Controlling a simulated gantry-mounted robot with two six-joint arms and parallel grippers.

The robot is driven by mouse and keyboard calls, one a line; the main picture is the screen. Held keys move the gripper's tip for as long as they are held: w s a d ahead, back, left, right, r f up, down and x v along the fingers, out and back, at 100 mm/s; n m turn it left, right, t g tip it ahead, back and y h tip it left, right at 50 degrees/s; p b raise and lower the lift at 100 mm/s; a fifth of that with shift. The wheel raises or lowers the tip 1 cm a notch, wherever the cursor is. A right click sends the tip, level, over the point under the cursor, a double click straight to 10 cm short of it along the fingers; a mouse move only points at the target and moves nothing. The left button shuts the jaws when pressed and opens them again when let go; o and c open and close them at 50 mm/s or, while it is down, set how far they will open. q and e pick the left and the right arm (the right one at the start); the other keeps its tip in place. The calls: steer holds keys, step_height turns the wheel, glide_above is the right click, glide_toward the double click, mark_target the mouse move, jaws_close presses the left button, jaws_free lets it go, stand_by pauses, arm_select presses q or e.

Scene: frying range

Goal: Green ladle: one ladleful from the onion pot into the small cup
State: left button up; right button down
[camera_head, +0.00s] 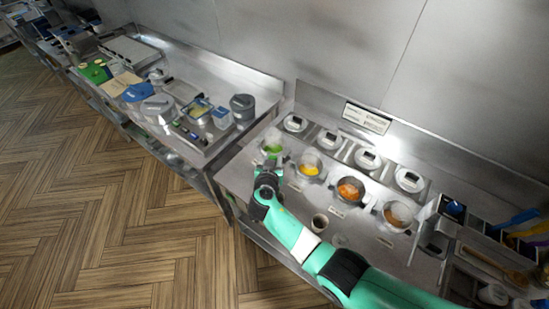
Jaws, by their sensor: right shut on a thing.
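My right gripper (268,168) is at the leftmost of the open pots (285,153), its arm reaching in from the lower right. It is shut on what looks like the green ladle, mostly hidden by the gripper; bright green shows just beyond the fingers, and I cannot tell ladle from pot contents there. The pot labels are too small to read, so I cannot tell which is the onion pot. A small cup (320,223) with a dark inside stands on the counter in front of the pots, right of the gripper. My left gripper is not in view.
Lidded containers (367,159) line the back. Blue, purple and yellow handles (524,230) lie at the far right.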

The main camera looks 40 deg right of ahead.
steer(key=s+d+f+m+t+y+b, duration=0.1)
steer(key=s+d+f+m+y, duration=0.15)
steer(key=d, duration=0.25)
steer(key=s+d+f+m+t+y+b, duration=0.1)
steer(key=s+d+f+m+y, duration=0.15)
steer(key=s+d, duration=0.2)
arm_select(q)
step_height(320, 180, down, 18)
steer(key=b, duration=1.5)
arm_select(e)
steer(key=s+d+f+m+t+y, duration=0.1)
steer(key=d+f+m, duration=0.1)
steer(key=f, duration=0.3)
steer(key=s+d+f+m+t+y, duration=0.1)
steer(key=d+f+m+t, duration=0.1)
steer(key=f, duration=0.4)
steer(key=shift+s+d+f+m+y, duration=0.15)
steer(key=shift+s+d+m+y, duration=0.15)
steer(key=shift+d+m, duration=0.55)
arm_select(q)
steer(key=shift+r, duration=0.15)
arm_select(e)
steer(key=shift+a, duration=0.1)
